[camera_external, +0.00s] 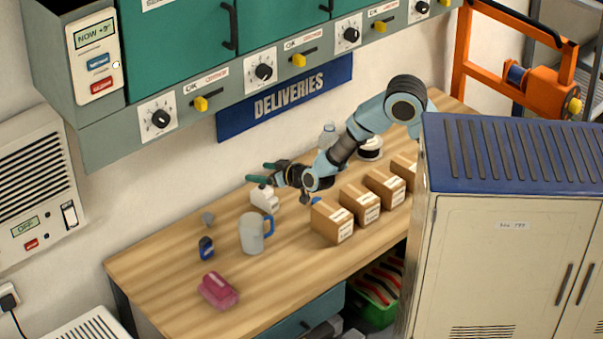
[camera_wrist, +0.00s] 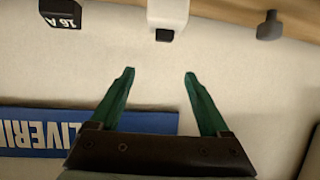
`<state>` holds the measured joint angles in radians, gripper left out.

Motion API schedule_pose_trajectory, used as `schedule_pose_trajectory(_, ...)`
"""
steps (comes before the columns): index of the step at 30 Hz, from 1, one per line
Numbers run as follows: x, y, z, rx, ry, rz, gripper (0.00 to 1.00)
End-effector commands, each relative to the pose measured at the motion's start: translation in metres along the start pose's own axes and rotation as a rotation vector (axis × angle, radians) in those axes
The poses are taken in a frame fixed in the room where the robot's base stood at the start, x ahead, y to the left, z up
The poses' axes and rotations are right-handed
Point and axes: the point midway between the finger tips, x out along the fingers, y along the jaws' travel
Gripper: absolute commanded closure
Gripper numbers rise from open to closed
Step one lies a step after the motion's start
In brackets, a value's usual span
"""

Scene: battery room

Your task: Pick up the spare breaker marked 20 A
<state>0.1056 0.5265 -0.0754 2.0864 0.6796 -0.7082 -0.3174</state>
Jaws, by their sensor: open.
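No mark reading 20 A can be made out in either view. In the wrist view a dark block marked 16 A (camera_wrist: 60,14) is cut off by the top edge, left of a white block (camera_wrist: 168,14) with a small black part. In the external view a white block (camera_external: 264,198) stands on the workbench just below my gripper (camera_external: 262,172); its face is too small to read. My gripper's green fingers are spread wide and empty in the wrist view (camera_wrist: 160,75), apart from both blocks.
The wooden workbench (camera_external: 180,255) also holds a grey knob-like piece (camera_external: 208,219), a blue item (camera_external: 206,248), a mug (camera_external: 251,234), a pink item (camera_external: 218,290) and several cartons (camera_external: 333,222). A blue DELIVERIES sign (camera_external: 290,95) hangs behind. A tall cabinet (camera_external: 500,260) stands at right.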

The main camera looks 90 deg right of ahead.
Motion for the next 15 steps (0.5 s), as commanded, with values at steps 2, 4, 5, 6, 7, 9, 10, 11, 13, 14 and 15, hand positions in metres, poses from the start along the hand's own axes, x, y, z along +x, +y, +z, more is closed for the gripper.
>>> schedule_pose_trajectory(2, 0.004, 0.001, 0.006, 0.000, 0.002, 0.005, 0.20)
schedule_pose_trajectory(4, 0.006, 0.001, 0.013, -0.002, 0.000, 0.003, 0.20)
schedule_pose_trajectory(5, 0.008, 0.001, 0.017, -0.002, -0.001, 0.003, 0.20)
schedule_pose_trajectory(6, 0.009, 0.001, 0.022, -0.001, 0.000, 0.003, 0.20)
schedule_pose_trajectory(7, 0.011, 0.001, 0.025, -0.002, 0.000, 0.004, 0.20)
schedule_pose_trajectory(9, 0.013, 0.001, 0.031, -0.001, 0.000, 0.003, 0.20)
schedule_pose_trajectory(10, 0.014, 0.001, 0.033, -0.001, 0.001, 0.003, 0.20)
schedule_pose_trajectory(11, 0.015, 0.001, 0.036, -0.001, 0.000, 0.003, 0.20)
schedule_pose_trajectory(13, 0.019, 0.001, 0.045, -0.002, -0.002, 0.003, 0.20)
schedule_pose_trajectory(14, 0.021, 0.001, 0.050, -0.002, -0.002, 0.003, 0.20)
schedule_pose_trajectory(15, 0.023, 0.001, 0.056, -0.003, -0.003, 0.002, 0.20)
